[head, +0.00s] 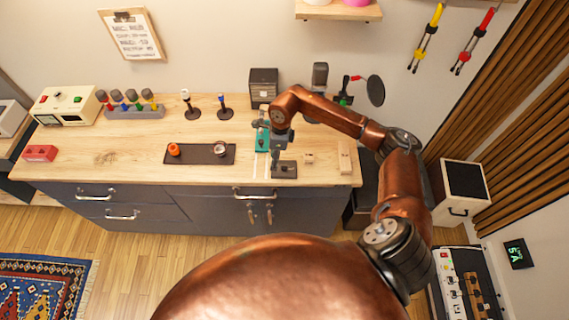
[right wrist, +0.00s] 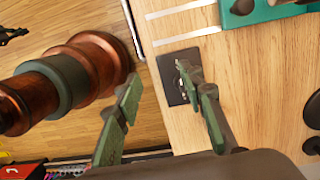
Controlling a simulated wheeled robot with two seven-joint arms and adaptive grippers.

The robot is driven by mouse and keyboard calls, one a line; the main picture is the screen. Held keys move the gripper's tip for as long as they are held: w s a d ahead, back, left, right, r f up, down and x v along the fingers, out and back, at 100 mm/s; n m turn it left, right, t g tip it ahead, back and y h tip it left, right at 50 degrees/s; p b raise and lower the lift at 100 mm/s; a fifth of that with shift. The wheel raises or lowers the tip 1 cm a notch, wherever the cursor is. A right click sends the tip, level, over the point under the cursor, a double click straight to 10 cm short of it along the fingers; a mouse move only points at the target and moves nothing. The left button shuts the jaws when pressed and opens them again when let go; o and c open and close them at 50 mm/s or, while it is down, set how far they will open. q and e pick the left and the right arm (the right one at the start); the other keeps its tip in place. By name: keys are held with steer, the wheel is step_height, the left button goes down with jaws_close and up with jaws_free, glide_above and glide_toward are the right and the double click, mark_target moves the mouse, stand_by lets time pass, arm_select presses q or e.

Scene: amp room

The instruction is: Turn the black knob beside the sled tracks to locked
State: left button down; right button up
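The black knob sits on a small dark plate (head: 285,171) near the front edge of the wooden bench, just right of the pale sled tracks (head: 261,167). In the right wrist view the plate (right wrist: 171,80) shows with small white marks, beside the tracks (right wrist: 184,37). My right gripper (head: 277,152) is just above the plate. Its green fingers (right wrist: 160,90) are spread apart with nothing held between them, and one finger overlaps the plate. The knob's setting and any contact are hidden. A teal sled (head: 262,138) sits on the tracks behind. My left gripper is not in view.
A dark tray (head: 200,154) with an orange item and a round cup lies to the left. Wooden blocks (head: 345,158) lie to the right. A microphone (head: 320,76) and a dark box (head: 263,84) stand behind. The bench front left is mostly clear.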

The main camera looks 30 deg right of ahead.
steer(key=h, duration=0.2)
glide_above(284, 165)
steer(key=shift+s+a+r, duration=0.1)
steer(key=shift+r, duration=0.05)
step_height(284, 165, down, 8)
steer(key=shift+r+p, duration=0.25)
steer(key=shift+p, duration=0.6)
steer(key=shift+c, duration=0.2)
jaws_close()
